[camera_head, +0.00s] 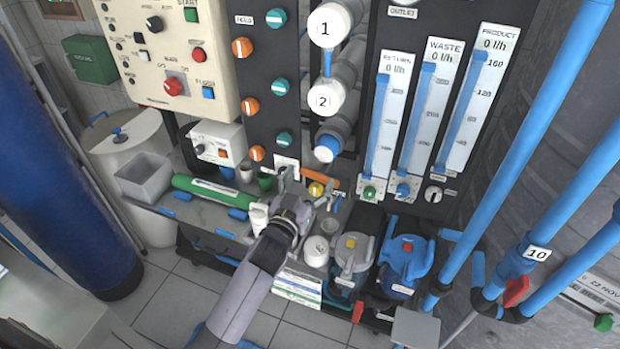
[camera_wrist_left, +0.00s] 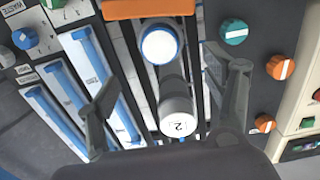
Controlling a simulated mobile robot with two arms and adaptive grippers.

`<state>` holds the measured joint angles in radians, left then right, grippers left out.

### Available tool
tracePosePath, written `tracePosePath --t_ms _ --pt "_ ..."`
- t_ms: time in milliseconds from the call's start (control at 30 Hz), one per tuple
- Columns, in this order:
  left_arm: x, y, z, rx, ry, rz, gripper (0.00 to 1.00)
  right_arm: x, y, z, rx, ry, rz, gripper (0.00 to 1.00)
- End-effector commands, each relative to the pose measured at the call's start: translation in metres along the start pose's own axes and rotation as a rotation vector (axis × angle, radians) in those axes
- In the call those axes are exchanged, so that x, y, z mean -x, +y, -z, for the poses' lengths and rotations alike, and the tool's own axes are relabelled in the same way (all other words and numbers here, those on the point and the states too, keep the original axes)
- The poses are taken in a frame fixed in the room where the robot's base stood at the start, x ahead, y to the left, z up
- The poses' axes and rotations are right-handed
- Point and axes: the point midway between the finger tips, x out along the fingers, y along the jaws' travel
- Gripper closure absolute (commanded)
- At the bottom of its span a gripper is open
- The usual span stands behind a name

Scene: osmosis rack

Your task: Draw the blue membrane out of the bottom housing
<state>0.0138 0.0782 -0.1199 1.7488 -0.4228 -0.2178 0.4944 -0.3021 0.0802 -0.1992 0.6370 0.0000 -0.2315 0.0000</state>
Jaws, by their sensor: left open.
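The blue membrane (camera_head: 326,149) shows as a round white end with a blue rim in the open mouth of the bottom housing (camera_head: 331,129), below the housings capped 1 and 2. In the left wrist view, which is turned over, the membrane end (camera_wrist_left: 160,46) faces the camera and lies beyond the fingers. My left gripper (camera_head: 306,190) is below the membrane end in the head view. Its two fingers (camera_wrist_left: 170,78) are spread wide in the wrist view with nothing between them touching. The membrane's length is hidden inside the housing. My right gripper is not in view.
Cap 2 (camera_head: 323,99) sits just above the bottom housing. An orange bar (camera_head: 321,180) is just below the membrane end. Flow meters (camera_head: 389,115) stand to the right; orange and teal knobs (camera_head: 278,88) to the left. Cups and a green cylinder (camera_head: 212,190) crowd the bench.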

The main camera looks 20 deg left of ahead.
Motion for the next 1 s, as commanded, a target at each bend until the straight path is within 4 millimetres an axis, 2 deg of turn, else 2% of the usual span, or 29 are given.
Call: tracePosePath --t_ms 267,1000 --pt "-0.015 0.001 0.001 0.0 0.013 -0.006 0.25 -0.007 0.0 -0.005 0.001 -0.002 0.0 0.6" --pt "-0.088 0.002 0.002 0.0 0.011 -0.005 0.25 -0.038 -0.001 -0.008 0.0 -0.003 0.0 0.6"
